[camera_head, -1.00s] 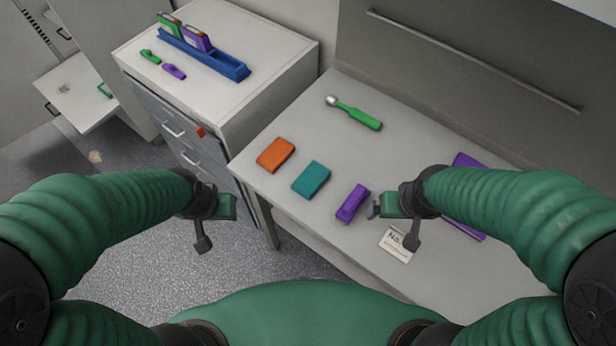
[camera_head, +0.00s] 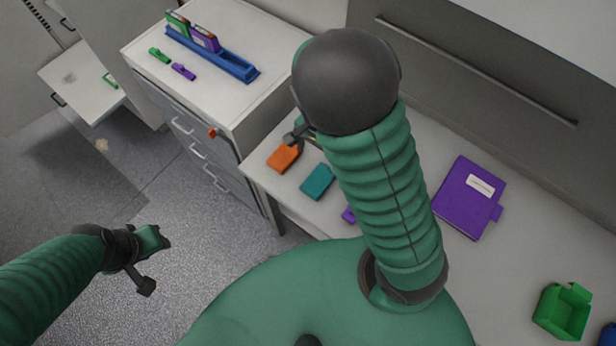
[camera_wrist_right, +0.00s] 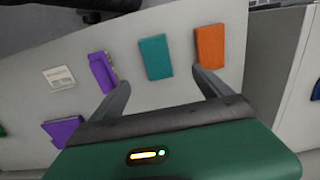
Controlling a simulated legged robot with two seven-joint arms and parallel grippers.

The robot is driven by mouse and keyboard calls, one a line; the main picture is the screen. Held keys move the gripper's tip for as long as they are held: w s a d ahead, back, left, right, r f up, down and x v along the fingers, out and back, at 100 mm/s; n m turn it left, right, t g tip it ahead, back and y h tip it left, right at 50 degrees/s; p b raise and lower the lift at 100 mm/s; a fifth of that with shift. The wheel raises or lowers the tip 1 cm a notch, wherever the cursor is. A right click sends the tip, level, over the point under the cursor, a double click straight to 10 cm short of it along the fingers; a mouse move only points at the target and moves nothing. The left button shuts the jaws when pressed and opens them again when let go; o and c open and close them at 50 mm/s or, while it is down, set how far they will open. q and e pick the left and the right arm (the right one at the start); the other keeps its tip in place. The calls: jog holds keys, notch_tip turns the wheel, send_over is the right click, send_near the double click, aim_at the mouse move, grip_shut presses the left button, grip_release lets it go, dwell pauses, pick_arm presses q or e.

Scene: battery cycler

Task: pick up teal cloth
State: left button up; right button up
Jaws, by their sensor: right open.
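The teal cloth (camera_head: 318,181) is a folded flat block on the light worktop, between the orange cloth (camera_head: 283,157) and the purple item (camera_head: 348,215), which my right arm partly covers. My right gripper (camera_head: 296,137) shows only in part, near the orange cloth; my raised right arm hides the rest. In the right wrist view, the right gripper (camera_wrist_right: 160,78) is open and empty, and the teal cloth (camera_wrist_right: 156,58) appears between and beyond its fingertips, apart from them. My left gripper (camera_head: 150,258) hangs over the floor at the left, apart from the worktop; its opening is unclear.
A drawer cabinet (camera_head: 190,125) with a blue rack (camera_head: 228,66) on top stands left of the worktop. A purple binder (camera_head: 468,197) and a green bin (camera_head: 563,312) are on the right. In the right wrist view, a white label card (camera_wrist_right: 58,78) lies near the purple item.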

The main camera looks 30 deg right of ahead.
jog(key=b, duration=0.1)
send_over(317, 181)
jog(key=f, duration=0.8)
jog(key=shift+w+d+f, duration=0.25)
jog(key=shift+w+f, duration=0.05)
jog(key=shift+w, duration=0.05)
jog(key=shift+f, duration=0.35)
jog(key=f, duration=0.3)
jog(key=s+f, duration=0.1)
jog(key=shift+a+f, duration=0.2)
jog(key=shift+f, duration=0.2)
jog(key=shift+w+f, duration=0.1)
jog(key=shift+w, duration=0.1)
jog(key=c, duration=1.6)
